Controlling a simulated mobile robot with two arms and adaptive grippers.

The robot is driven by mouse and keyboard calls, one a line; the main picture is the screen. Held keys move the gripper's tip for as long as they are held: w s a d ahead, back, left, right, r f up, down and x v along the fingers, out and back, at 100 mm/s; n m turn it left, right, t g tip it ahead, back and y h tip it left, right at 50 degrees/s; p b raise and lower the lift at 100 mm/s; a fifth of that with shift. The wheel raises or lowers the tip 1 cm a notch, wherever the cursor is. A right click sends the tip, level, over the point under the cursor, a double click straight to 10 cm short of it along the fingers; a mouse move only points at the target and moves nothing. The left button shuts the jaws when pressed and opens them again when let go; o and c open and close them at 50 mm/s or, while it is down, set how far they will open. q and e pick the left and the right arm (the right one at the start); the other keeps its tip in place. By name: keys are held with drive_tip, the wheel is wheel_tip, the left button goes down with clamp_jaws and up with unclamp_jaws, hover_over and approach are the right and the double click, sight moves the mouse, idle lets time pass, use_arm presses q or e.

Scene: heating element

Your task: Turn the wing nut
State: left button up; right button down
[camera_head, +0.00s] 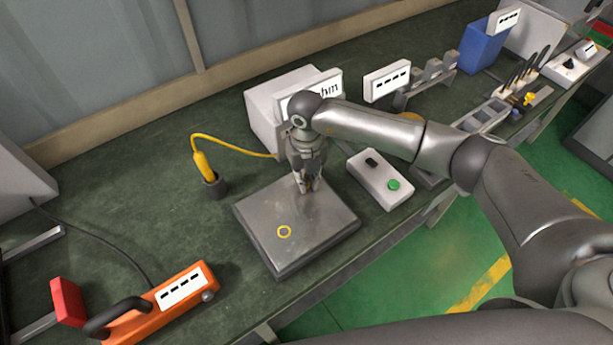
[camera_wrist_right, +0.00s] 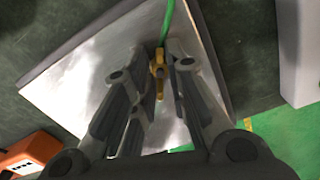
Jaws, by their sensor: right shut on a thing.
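In the right wrist view a brass-yellow wing nut (camera_wrist_right: 158,68) sits between the fingertips of my right gripper (camera_wrist_right: 160,50). A green wire (camera_wrist_right: 167,20) runs away from it toward the top of that view. In the head view my right gripper (camera_head: 308,187) points down over the back right part of a grey metal plate (camera_head: 260,205). It is shut on the wing nut, which its fingers hide there. My left gripper is out of view.
Behind the plate stands a white box (camera_head: 262,115) with a display. A yellow probe (camera_head: 204,166) stands in a dark holder to the left. A white control box (camera_head: 380,180) with a green button is at the right. An orange tool (camera_head: 165,305) lies front left.

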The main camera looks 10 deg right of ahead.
idle(0.5)
drive_tip(key=c, duration=1.4)
unclamp_jaws()
drive_tip(key=shift+r, duration=0.1)
wheel_tip(320, 180, up, 12)
drive_tip(key=shift+f, duration=0.1)
